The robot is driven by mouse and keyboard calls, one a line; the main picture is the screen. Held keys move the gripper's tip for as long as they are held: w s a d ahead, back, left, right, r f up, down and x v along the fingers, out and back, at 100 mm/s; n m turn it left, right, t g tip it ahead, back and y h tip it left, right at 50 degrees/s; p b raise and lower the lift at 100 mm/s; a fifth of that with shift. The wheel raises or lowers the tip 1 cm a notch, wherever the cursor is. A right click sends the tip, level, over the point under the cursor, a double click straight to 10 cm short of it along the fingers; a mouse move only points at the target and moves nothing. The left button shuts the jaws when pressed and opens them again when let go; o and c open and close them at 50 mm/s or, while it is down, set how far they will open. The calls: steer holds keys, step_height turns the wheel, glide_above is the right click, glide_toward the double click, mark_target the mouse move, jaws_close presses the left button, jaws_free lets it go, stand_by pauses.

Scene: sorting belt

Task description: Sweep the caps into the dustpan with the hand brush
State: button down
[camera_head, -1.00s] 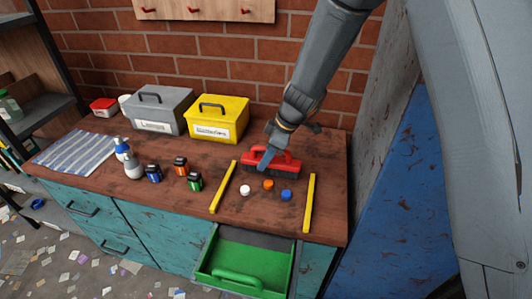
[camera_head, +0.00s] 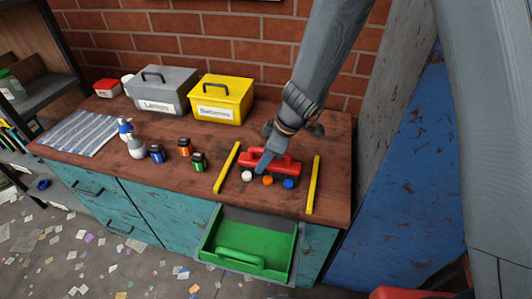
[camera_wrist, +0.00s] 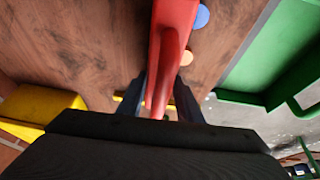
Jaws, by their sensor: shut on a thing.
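My gripper (camera_head: 264,161) is shut on the red hand brush (camera_head: 285,163), which stands on the bench top between two yellow strips. In the wrist view the red brush handle (camera_wrist: 168,60) runs between my fingers. A white cap (camera_head: 247,176), an orange cap (camera_head: 268,180) and a blue cap (camera_head: 288,183) lie in a row right at the brush's front side. The wrist view shows the blue cap (camera_wrist: 201,16) and the orange cap (camera_wrist: 187,58) beside the brush. The green dustpan (camera_head: 284,249) sits below the bench's front edge, with no caps visible in it.
Yellow strips flank the caps at left (camera_head: 227,168) and right (camera_head: 313,185).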

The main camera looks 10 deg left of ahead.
steer(key=shift+s+a+b, duration=0.1)
steer(key=shift+s+b, duration=0.25)
steer(key=shift+s, duration=1.2)
steer(key=shift+s+a+f+b, duration=0.1)
steer(key=shift+s+f+b, duration=0.05)
steer(key=shift+s+b, duration=1)
steer(key=s+b, duration=0.5)
steer(key=s, duration=0.3)
step_height(320, 180, up, 7)
steer(key=p, duration=0.5)
steer(key=shift+w+a, duration=0.15)
steer(key=shift+a, duration=0.15)
